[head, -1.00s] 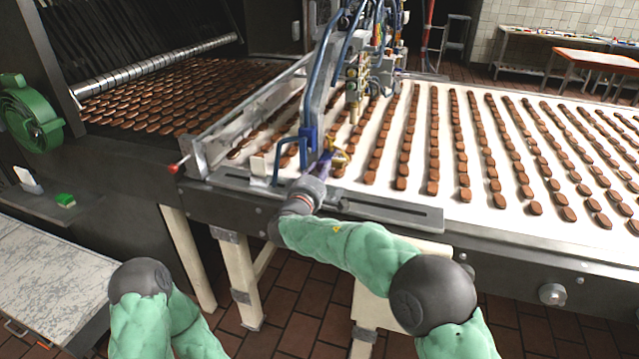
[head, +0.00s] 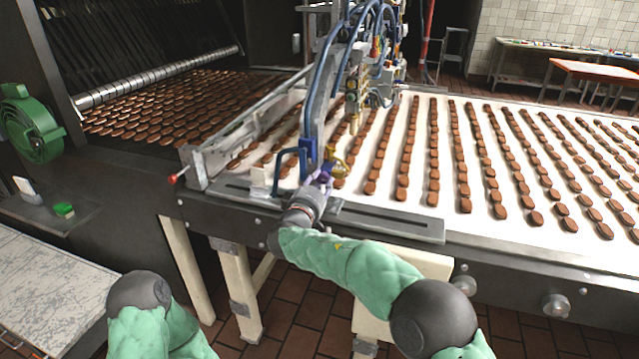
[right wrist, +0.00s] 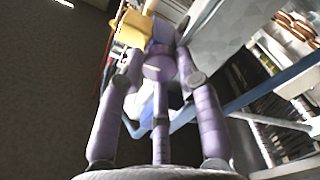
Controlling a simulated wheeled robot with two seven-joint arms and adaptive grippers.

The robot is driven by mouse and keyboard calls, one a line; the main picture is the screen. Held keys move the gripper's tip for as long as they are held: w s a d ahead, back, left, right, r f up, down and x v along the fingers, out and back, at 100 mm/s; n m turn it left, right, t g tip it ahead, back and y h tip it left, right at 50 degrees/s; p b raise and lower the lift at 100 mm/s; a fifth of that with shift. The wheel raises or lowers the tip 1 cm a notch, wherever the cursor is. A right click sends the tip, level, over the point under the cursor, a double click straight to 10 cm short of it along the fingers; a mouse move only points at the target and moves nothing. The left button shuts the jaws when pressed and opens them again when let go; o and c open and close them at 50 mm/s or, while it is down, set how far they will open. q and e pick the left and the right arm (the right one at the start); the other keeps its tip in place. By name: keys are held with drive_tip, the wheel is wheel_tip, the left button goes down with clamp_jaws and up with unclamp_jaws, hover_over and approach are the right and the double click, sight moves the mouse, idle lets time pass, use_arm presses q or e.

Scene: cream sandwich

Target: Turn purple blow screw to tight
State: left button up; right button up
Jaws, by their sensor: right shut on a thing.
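The purple blow screw (right wrist: 158,66) shows in the right wrist view between my purple-grey fingers, with a yellow part (right wrist: 128,28) just beyond it. In the head view, the yellow part (head: 338,168) sits at the foot of the blue-framed depositor beside the belt's near edge. My right gripper (head: 323,179) reaches up to this spot and largely hides the screw there. In the right wrist view, my right gripper (right wrist: 157,70) is shut around the screw, with fingers on both sides of it. How tight the screw is cannot be told. My left gripper is out of view.
The white conveyor belt (head: 480,225) carries rows of brown biscuits. A blue bracket (head: 285,160) and hoses (head: 325,70) stand close to my right gripper. A dark metal rail (head: 400,226) runs along the belt's near edge. A marble-topped table (head: 45,275) stands at lower left.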

drive_tip(key=shift+d+f+m, duration=0.15)
drive_tip(key=shift+d+m, duration=0.1)
drive_tip(key=shift+m, duration=0.45)
drive_tip(key=o, duration=0.9)
drive_tip(key=shift+o, duration=1.2)
drive_tip(key=shift+d, duration=0.15)
drive_tip(key=shift+a, duration=0.2)
drive_tip(key=shift+s, duration=0.1)
drive_tip(key=shift+s+a, duration=0.15)
drive_tip(key=shift+s, duration=0.1)
drive_tip(key=v, duration=1.1)
drive_tip(key=shift+s, duration=0.15)
